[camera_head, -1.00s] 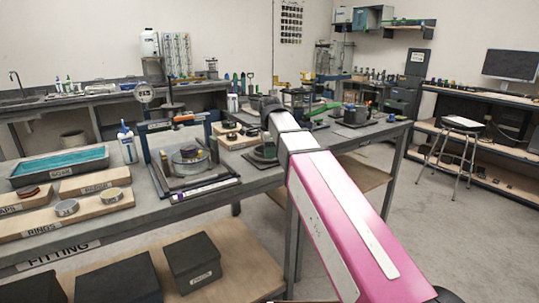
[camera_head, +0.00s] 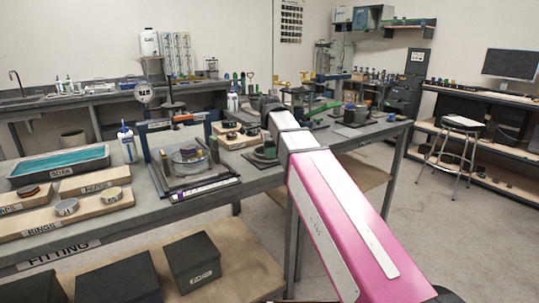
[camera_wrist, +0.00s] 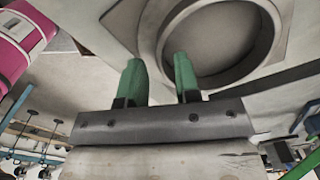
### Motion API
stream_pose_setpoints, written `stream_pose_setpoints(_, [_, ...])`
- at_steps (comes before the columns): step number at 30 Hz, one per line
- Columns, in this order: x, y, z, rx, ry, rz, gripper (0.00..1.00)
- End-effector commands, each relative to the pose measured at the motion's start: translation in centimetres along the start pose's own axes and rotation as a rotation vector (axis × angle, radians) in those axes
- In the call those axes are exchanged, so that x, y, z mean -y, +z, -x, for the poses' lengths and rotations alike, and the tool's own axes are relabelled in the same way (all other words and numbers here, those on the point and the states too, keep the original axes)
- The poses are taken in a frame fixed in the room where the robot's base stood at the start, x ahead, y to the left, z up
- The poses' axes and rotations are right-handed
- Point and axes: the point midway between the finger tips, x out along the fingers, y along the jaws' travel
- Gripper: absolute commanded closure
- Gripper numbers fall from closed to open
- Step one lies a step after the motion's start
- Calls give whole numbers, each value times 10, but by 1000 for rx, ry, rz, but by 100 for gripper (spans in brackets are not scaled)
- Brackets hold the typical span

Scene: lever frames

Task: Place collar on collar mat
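In the wrist view my gripper (camera_wrist: 158,82) has two green fingers, set apart with nothing seen between them. A wide grey ring-shaped piece (camera_wrist: 160,30) lies past the fingertips at upper right, on a pale flat plate (camera_wrist: 124,22). The right finger overlaps its rim in the picture; whether they touch I cannot tell. I cannot tell for sure whether this ring is the collar or the plate its mat. In the head view my arm hides the gripper. A round dark-green piece on a dark square base (camera_head: 262,160) sits on the bench just left of my arm.
A RINGS board (camera_head: 85,215), a SOAK tray (camera_head: 60,163) and a white bottle (camera_head: 127,143) are farther left. Fixtures crowd the bench (camera_head: 225,190) beyond my arm.

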Motion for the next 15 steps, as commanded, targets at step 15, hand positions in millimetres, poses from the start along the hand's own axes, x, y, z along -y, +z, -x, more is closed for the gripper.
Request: stream_pose_setpoints(15, [2,0,86,0,-3,0,70])
